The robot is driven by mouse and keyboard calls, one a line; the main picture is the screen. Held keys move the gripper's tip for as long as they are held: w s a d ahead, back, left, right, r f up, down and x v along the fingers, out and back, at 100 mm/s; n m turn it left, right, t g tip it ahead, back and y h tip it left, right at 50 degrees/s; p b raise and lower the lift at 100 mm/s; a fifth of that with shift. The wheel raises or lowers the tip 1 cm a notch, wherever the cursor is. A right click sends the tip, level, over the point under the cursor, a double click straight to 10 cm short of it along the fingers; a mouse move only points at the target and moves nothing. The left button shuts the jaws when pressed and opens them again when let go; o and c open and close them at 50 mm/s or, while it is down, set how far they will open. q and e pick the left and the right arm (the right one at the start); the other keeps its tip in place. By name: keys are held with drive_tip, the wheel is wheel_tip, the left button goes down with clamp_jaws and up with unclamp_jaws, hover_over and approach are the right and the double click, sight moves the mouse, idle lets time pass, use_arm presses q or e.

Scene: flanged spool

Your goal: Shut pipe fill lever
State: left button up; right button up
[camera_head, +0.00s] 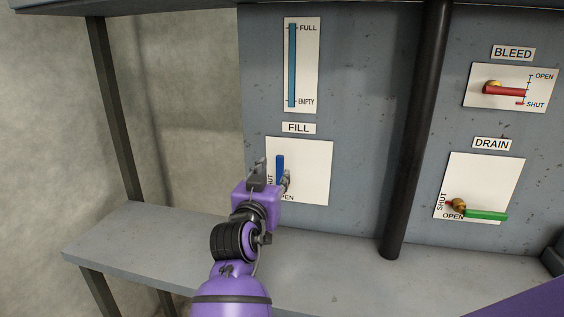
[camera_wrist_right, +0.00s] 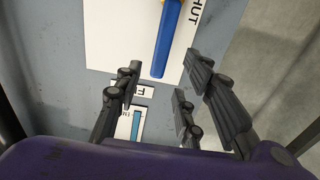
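The blue fill lever (camera_head: 280,165) stands upright on a white plate (camera_head: 313,172) under the FILL label. In the right wrist view the lever (camera_wrist_right: 168,38) appears inverted, alongside the SHUT wording. There my right gripper (camera_wrist_right: 163,75) is open, its fingers apart on either side of the lever's free end. I cannot tell whether a finger touches it. The lever's pivot end is hidden in the head view. My left gripper is not in view.
A blue level gauge (camera_head: 292,65) is above the FILL label. A dark vertical pipe (camera_head: 413,130) stands right of the plate. Farther right are the red bleed lever (camera_head: 505,91) and green drain lever (camera_head: 486,215). A grey ledge (camera_head: 130,235) runs below the panel.

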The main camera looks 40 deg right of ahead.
sight(279, 166)
drive_tip(key=p+x, duration=0.1)
drive_tip(key=x, duration=0.6)
drive_tip(key=shift+c, duration=0.4)
clamp_jaws()
